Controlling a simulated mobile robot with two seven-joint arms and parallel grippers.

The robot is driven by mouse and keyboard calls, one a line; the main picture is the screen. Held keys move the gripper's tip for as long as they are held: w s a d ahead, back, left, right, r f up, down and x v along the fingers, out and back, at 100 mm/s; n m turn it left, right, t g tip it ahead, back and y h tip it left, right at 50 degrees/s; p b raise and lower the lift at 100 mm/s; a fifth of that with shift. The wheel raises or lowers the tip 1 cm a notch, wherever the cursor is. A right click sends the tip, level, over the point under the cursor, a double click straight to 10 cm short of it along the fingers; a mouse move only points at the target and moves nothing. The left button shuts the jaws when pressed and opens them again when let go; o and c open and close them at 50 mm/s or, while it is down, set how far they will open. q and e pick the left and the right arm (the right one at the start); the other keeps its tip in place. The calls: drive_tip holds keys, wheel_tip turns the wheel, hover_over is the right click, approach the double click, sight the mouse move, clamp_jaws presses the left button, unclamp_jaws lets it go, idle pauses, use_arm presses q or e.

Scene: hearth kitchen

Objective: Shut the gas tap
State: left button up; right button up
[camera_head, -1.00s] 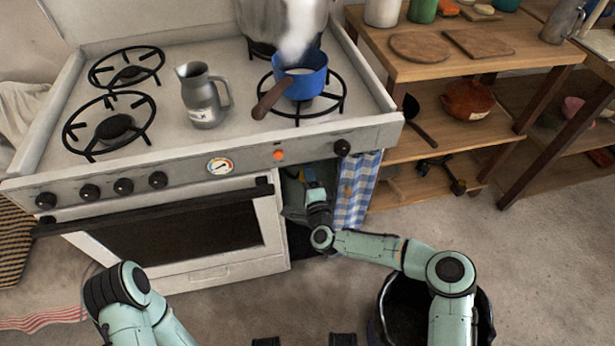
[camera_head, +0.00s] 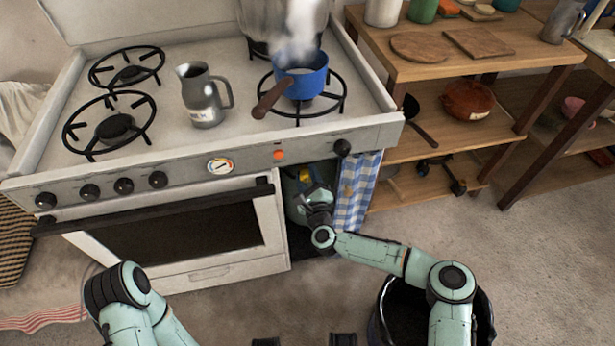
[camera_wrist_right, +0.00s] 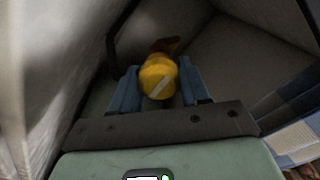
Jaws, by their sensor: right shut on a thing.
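The gas tap is a round yellow knob with a pale slanted line on its face (camera_wrist_right: 158,78), inside the dark compartment at the stove's right end. In the right wrist view my right gripper (camera_wrist_right: 160,85) has its two blue fingers on either side of the knob, shut on it. In the head view the knob shows as a small yellow spot (camera_head: 304,175) just past my right wrist. A green gas bottle (camera_head: 296,209) is partly visible there, mostly hidden by my arm. My left arm is at the lower left, and its gripper is out of view.
A blue checked curtain (camera_head: 357,190) hangs at the compartment's right side. On the stove, a blue pan (camera_head: 308,82) steams on a burner beside a grey milk jug (camera_head: 203,98). A wooden shelf (camera_head: 450,150) stands to the right. Open floor lies at the right.

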drive_tip(key=shift+d+f, duration=0.1)
drive_tip(key=shift+d, duration=0.15)
drive_tip(key=o, duration=1)
drive_tip(key=shift+a, duration=0.1)
use_arm(q)
drive_tip(key=w+d+r+t+p, duration=0.1)
drive_tip(key=w+r+t+p, duration=0.1)
drive_tip(key=w+r+p, duration=0.2)
drive_tip(key=w, duration=0.3)
drive_tip(key=shift+w+r+m+t, duration=0.3)
drive_tip(key=shift+w+r+t, duration=0.05)
drive_tip(key=shift+t, duration=0.05)
use_arm(e)
drive_tip(key=s, duration=0.4)
drive_tip(key=s+d, duration=0.1)
drive_tip(key=s, duration=0.3)
drive_tip(key=s+d, duration=0.1)
drive_tip(key=s, duration=0.4)
drive_tip(key=shift+d, duration=0.25)
